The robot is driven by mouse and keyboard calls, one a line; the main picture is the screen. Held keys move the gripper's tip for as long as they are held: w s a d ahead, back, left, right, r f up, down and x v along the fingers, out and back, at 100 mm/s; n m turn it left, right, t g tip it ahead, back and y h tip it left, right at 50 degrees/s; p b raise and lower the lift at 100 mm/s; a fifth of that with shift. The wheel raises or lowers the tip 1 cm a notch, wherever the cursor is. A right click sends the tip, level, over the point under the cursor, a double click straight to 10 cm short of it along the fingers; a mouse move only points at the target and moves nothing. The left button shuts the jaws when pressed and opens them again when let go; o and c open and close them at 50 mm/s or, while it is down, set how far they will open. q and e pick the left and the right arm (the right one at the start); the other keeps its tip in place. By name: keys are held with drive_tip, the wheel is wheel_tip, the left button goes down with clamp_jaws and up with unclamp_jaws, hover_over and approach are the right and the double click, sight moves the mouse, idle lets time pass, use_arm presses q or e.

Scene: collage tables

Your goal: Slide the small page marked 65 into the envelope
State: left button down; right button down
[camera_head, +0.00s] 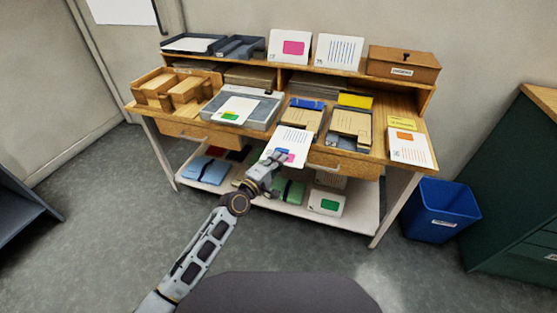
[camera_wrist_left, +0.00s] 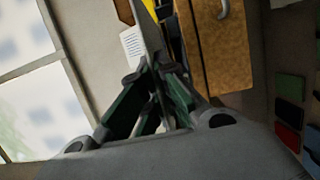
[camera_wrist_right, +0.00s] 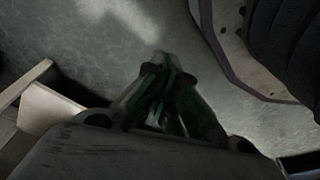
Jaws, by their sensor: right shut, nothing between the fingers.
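My left gripper (camera_head: 273,159) is shut on a white page (camera_head: 291,140) with dark blue lines and a pink and blue patch. The page is held up at the desk's front edge; its number is too small to read. In the left wrist view the page (camera_wrist_left: 150,35) shows edge-on between the fingertips (camera_wrist_left: 153,72). Brown envelopes lie in two trays just behind the page, one at the middle (camera_head: 302,118) and one to its right (camera_head: 351,122); I cannot tell their openings. My right gripper (camera_wrist_right: 163,62) is shut and empty above the floor.
A grey tray or machine (camera_head: 258,111) with a page lies left of the held page. A page with an orange patch (camera_head: 409,149) lies at the desk's right end. A lower shelf (camera_head: 345,222) carries folders. A blue bin (camera_head: 440,212) stands right.

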sight(285, 150)
use_arm(q)
drive_tip(key=shift+f, duration=0.1)
drive_tip(key=shift+f+b, duration=0.4)
drive_tip(key=shift+f, duration=0.15)
use_arm(e)
drive_tip(key=r, duration=0.2)
drive_tip(key=w+a+r, duration=0.1)
drive_tip(key=shift+w+a+r, duration=0.1)
drive_tip(key=shift+r, duration=0.3)
use_arm(q)
drive_tip(key=shift+w, duration=0.15)
use_arm(e)
drive_tip(key=shift+f, duration=0.15)
